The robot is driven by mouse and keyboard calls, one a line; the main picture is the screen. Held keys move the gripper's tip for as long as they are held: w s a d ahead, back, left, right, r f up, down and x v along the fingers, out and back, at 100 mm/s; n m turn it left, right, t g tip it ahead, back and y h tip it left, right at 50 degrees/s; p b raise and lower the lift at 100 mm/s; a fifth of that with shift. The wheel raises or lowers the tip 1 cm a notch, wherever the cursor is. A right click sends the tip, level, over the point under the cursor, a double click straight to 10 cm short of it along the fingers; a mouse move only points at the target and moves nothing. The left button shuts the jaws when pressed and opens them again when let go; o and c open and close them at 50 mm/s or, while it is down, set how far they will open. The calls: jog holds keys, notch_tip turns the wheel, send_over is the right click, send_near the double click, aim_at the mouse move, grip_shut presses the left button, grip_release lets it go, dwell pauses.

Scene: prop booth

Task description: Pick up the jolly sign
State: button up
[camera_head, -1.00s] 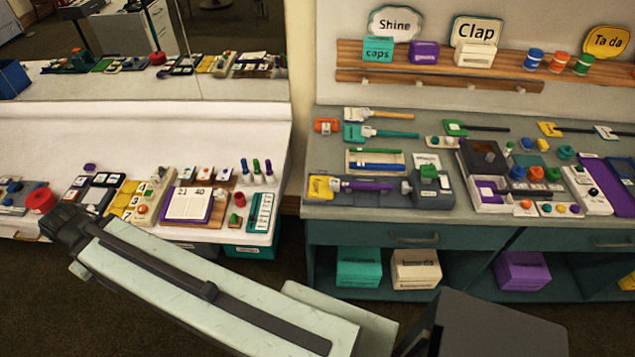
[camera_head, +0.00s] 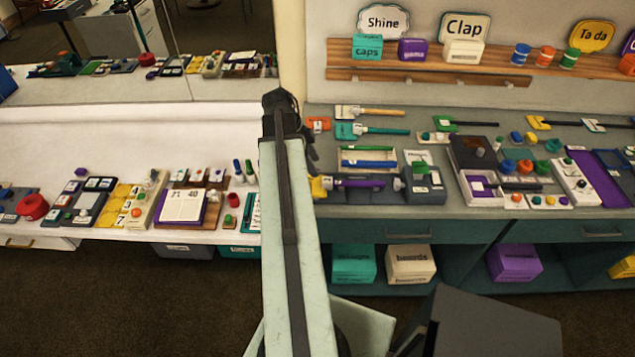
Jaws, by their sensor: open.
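I cannot read the word "jolly" on any sign. Several small signs with handles lie on the grey counter: a white one with a wooden handle (camera_head: 375,112), a teal one (camera_head: 345,131), a green one with a black handle (camera_head: 446,122), a yellow one (camera_head: 540,123) and a yellow one with a purple handle (camera_head: 357,184). Their lettering is too small to tell. My gripper (camera_head: 309,148) is at the far end of my raised arm, at the counter's left edge, near the teal and yellow-purple signs. It is open and empty, partly hidden by my wrist.
Wall signs "Shine" (camera_head: 383,22), "Clap" (camera_head: 464,27) and "Ta da" (camera_head: 592,36) stand above a wooden shelf (camera_head: 430,80) with boxes and cups. A white table (camera_head: 110,150) with props is at left. The counter (camera_head: 440,212) is crowded; bins stand beneath.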

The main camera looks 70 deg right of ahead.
aim_at(321, 185)
jog(key=b+x, duration=0.2)
jog(key=shift+f, duration=0.35)
jog(key=b+x, duration=0.5)
jog(key=shift+f+b, duration=0.25)
jog(key=shift+b, duration=0.1)
jog(key=shift+r, duration=0.2)
grip_shut()
